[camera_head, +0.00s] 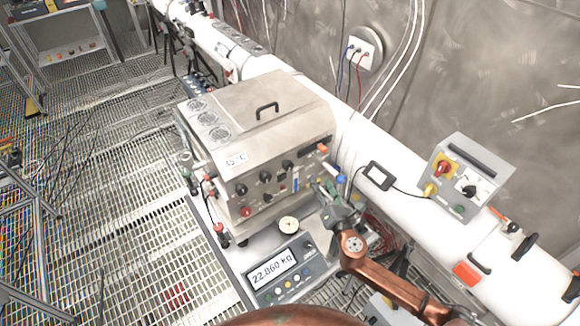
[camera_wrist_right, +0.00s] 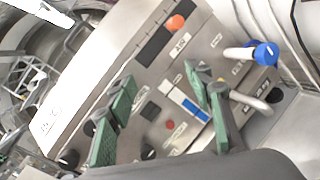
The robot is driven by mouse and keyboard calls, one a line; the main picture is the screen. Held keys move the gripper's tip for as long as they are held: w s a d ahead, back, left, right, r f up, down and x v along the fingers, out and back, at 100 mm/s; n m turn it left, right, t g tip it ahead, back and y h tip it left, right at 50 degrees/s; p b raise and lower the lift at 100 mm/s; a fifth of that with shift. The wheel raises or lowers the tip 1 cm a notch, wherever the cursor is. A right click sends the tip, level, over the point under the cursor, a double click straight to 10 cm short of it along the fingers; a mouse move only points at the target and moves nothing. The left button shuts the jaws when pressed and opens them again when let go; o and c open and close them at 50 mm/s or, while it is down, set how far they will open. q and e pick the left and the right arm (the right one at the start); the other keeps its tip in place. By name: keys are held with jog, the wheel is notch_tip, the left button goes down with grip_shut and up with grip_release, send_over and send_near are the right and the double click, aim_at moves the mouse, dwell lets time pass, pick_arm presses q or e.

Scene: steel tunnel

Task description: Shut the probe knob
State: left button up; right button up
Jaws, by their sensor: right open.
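A steel instrument box (camera_head: 262,120) with a front panel of knobs stands in the middle of the head view. Its panel (camera_wrist_right: 150,100) fills the right wrist view. A blue knob (camera_wrist_right: 265,54) on a pale stem sits at the panel's right side; it also shows in the head view (camera_head: 341,180). An orange knob (camera_wrist_right: 175,23) is at the panel's upper part. I cannot read which knob is labelled probe. My right gripper (camera_wrist_right: 160,105), with green fingers, is open and empty before the panel, left of the blue knob; it also shows in the head view (camera_head: 326,191). My left gripper is out of view.
A scale with a display (camera_head: 272,268) reading 22.860 kg lies in front of the box. A white pipe (camera_head: 400,160) runs behind it, carrying a grey control box (camera_head: 465,178) with a red switch. Grating floor (camera_head: 130,200) is open at left.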

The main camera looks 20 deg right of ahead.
aim_at(290, 168)
jog(key=w+a+n+y, duration=0.2)
jog(key=w+a+n, duration=0.1)
jog(key=n, duration=0.1)
jog(key=w+a+n+y, duration=0.2)
jog(key=w+a+n, duration=0.1)
jog(key=n, duration=0.2)
jog(key=w+a+n+y+p, duration=0.1)
jog(key=w+a+n+y, duration=0.1)
jog(key=w+a+n, duration=0.1)
jog(key=shift+w+r+n+g, duration=0.4)
jog(key=shift+w+n, duration=0.15)
jog(key=shift+n, duration=0.55)
jog(key=shift+c, duration=0.2)
jog(key=c, duration=1.1)
